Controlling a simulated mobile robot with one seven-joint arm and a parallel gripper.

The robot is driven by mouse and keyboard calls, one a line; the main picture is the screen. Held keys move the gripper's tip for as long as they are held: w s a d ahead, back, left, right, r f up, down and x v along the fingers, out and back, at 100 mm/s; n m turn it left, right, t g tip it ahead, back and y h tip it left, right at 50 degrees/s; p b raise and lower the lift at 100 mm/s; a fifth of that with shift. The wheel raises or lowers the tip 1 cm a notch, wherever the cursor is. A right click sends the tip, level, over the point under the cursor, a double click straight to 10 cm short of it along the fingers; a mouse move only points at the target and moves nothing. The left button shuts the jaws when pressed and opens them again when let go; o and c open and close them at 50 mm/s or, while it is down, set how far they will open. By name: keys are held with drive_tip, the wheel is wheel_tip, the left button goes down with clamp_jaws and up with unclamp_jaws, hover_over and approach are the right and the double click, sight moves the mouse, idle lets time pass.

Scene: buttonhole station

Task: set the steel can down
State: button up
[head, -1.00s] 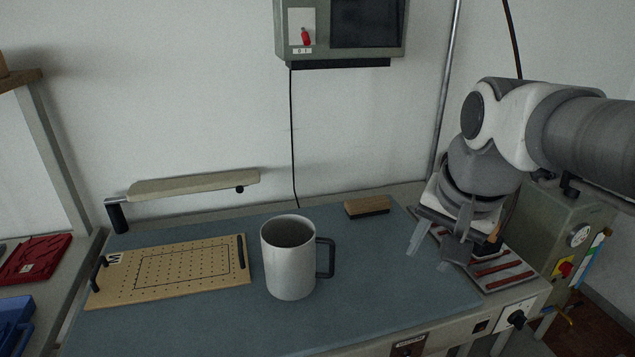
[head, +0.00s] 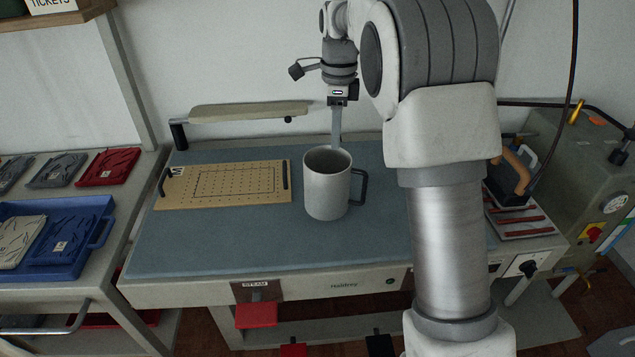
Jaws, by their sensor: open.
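The steel can (head: 326,190) is a grey metal mug with a dark handle on its right side. It stands upright on the blue-grey table pad (head: 240,245), right of the perforated board. My gripper (head: 336,128) hangs behind the can's rim in the head view, fingers pointing down. The jaws are open, and one finger hides most of the other. The lower fingertips are close to or behind the rim, so I cannot tell whether they touch the can.
A perforated wooden board (head: 235,183) lies left of the can. A padded arm (head: 248,112) stretches along the back. An iron (head: 512,170) rests on a red-striped stand at right. A blue tray (head: 100,205) with folded cloths is at far left. The front pad is clear.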

sight(336, 186)
drive_tip(key=shift+s+a+f, duration=0.1)
drive_tip(key=shift+a+f, duration=0.05)
drive_tip(key=shift+f, duration=4.25)
drive_tip(key=shift+s+a+f, duration=0.1)
drive_tip(key=shift+a+f, duration=0.05)
drive_tip(key=shift+f, duration=4.2)
clamp_jaws()
drive_tip(key=shift+w+r, duration=0.1)
